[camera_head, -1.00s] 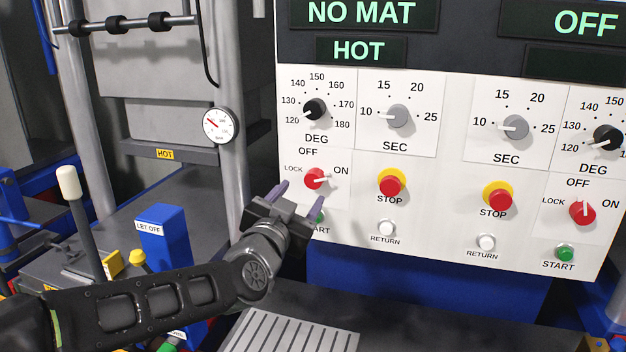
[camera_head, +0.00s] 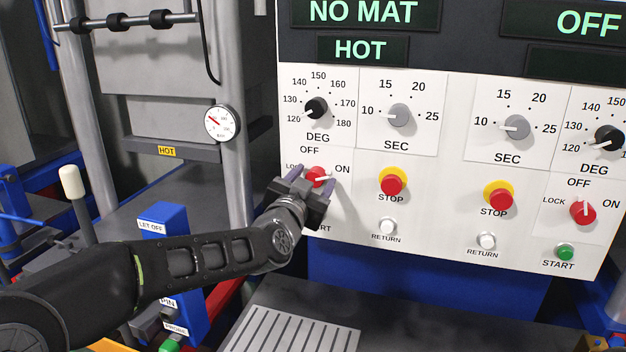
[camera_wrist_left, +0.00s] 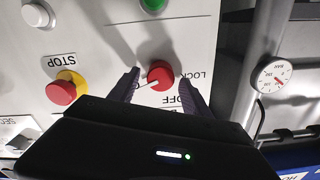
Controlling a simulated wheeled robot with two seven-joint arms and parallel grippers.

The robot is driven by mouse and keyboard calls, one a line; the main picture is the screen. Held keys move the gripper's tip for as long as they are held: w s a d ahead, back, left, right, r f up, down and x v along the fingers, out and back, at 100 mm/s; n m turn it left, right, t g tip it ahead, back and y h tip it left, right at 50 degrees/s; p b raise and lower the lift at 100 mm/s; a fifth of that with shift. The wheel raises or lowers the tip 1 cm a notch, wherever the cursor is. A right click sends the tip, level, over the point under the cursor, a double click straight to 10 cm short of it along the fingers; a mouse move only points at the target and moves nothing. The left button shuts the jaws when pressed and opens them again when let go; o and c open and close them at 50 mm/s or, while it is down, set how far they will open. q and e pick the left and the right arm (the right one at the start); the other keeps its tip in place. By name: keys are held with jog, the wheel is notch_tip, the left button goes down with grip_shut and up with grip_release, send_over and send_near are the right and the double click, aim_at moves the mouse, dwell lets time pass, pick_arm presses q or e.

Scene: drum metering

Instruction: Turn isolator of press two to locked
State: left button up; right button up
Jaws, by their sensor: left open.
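A red isolator knob (camera_head: 316,176) with a white pointer sits on the left half of the white panel, among the marks LOCK, OFF and ON. Its pointer is toward ON. My left gripper (camera_head: 311,183) is open at this knob, its fingers partly covering the LOCK mark. In the left wrist view the red knob (camera_wrist_left: 160,75) lies between the two open fingertips (camera_wrist_left: 158,88); I cannot tell whether they touch it. A second red isolator knob (camera_head: 583,212) is at the right, its pointer up toward OFF. No press number is readable. My right gripper is not in view.
A red STOP button (camera_head: 391,184) on yellow and a white RETURN button (camera_head: 387,227) are right of my gripper. A round gauge (camera_head: 221,123) is on the post at left. A blue LET OFF post (camera_head: 165,222) stands beside my arm.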

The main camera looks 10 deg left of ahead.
pick_arm(q)
jog(key=shift+c, duration=0.4)
grip_shut()
